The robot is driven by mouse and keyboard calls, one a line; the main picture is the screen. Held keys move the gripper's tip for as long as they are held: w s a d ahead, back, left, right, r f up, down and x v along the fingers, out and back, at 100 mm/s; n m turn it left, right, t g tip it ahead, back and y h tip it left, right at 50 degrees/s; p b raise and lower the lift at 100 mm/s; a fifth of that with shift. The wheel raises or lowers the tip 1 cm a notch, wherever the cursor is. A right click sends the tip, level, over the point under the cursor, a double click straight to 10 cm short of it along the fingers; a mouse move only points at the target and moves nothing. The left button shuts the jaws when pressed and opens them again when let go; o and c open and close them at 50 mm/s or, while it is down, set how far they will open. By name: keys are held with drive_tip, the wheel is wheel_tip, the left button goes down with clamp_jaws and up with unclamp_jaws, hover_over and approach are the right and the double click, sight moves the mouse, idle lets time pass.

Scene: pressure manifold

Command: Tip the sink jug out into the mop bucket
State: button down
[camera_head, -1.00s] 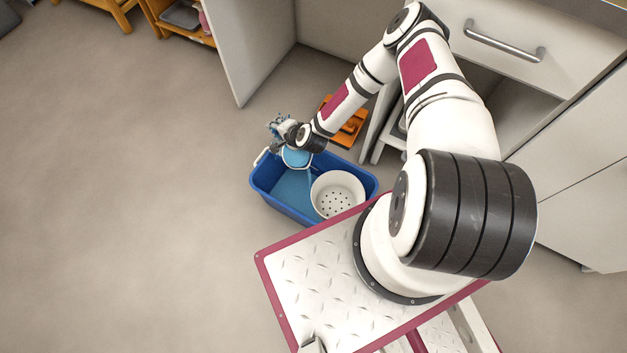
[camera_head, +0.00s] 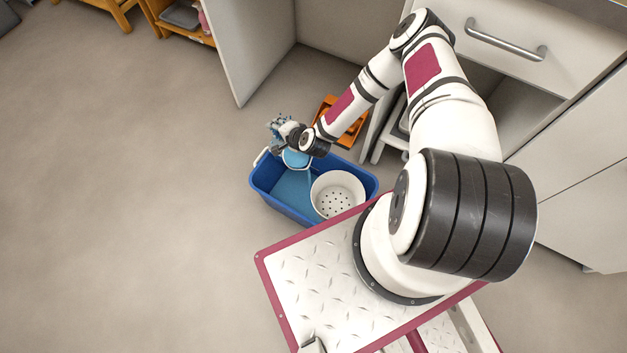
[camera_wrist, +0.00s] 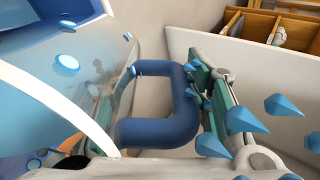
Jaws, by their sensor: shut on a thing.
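The jug (camera_head: 297,158) hangs tipped over the left part of the blue mop bucket (camera_head: 289,212). A pale blue stream seems to fall from its rim into the bucket, where light blue liquid shows. My gripper (camera_head: 286,133) is at the jug's far side. In the wrist view, the jug's thick blue handle (camera_wrist: 160,132) lies between the two green-padded fingers of my gripper (camera_wrist: 160,100). The jug's clear wall and white rim show at left, with blue drops around them. How much liquid is left in the jug cannot be told.
A white perforated wringer basket (camera_head: 338,194) fills the bucket's right part. An orange tray-like thing (camera_head: 345,127) lies behind the bucket. An open cabinet (camera_head: 266,50) stands beyond. The floor at left is clear.

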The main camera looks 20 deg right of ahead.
drive_tip(key=shift+s+d+r+t+y+b, duration=0.1)
drive_tip(key=shift+s+r+t+y+b, duration=0.1)
drive_tip(key=shift+s+t+b, duration=0.3)
drive_tip(key=shift+s+d+r+t+y+b, duration=0.1)
drive_tip(key=shift+s+r+t+b, duration=0.1)
drive_tip(key=shift+t+b, duration=0.45)
idle(2.5)
drive_tip(key=shift+s+d+r+t+y+b, duration=0.2)
drive_tip(key=shift+s+r+t+y+b, duration=0.1)
drive_tip(key=shift+s+r+t+b, duration=0.6)
idle(1.5)
drive_tip(key=shift+s+d+r+t+b, duration=0.25)
drive_tip(key=shift+s+r+t+b, duration=0.25)
drive_tip(key=shift+s, duration=0.25)
drive_tip(key=shift+s+d+r+t+b, duration=0.25)
drive_tip(key=shift+s+r+b, duration=0.1)
drive_tip(key=shift+s+b, duration=0.3)
idle(0.6)
